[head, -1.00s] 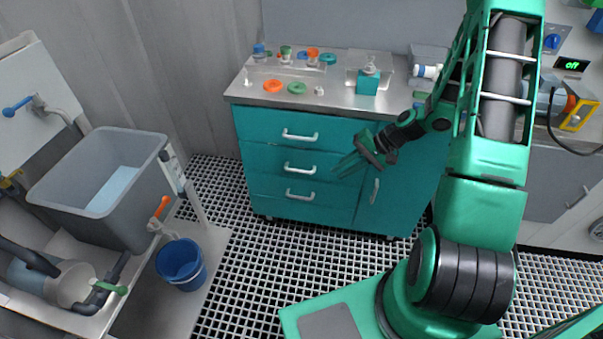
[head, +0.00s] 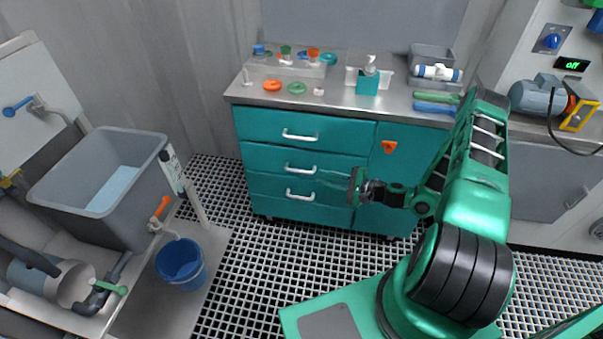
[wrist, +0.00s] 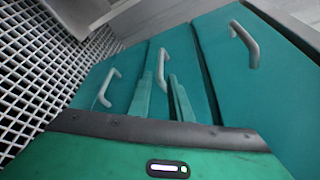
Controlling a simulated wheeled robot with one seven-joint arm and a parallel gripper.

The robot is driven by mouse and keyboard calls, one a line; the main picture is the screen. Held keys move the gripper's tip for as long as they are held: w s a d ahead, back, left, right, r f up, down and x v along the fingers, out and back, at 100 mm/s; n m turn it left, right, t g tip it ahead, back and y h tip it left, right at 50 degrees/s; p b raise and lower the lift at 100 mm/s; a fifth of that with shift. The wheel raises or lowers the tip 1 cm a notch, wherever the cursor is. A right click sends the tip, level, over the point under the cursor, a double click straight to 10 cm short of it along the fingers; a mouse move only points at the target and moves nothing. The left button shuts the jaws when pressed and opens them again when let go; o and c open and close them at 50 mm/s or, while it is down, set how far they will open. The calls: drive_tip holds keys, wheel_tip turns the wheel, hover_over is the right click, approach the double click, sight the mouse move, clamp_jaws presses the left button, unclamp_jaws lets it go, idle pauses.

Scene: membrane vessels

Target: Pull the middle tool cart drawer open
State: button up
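The teal tool cart (head: 300,160) has a stack of three drawers with white bar handles, and all look closed. I cannot tell whether the fingertips reach around the handle. The top handle (wrist: 246,45) and bottom handle (wrist: 107,88) lie to either side.
The cart's steel top (head: 330,97) holds rings, small fittings, a teal bottle (head: 367,82) and a grey bin (head: 432,57). A cupboard door with an orange mark (head: 390,147) is right of the drawers. Grating floor (head: 270,260) in front is clear. A blue bucket (head: 181,262) stands left.

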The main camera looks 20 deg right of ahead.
sight(307, 173)
drive_tip(key=x, duration=1)
drive_tip(key=shift+w+a+f, duration=0.1)
drive_tip(key=shift+w+a, duration=0.1)
drive_tip(key=shift+a, duration=0.05)
clamp_jaws()
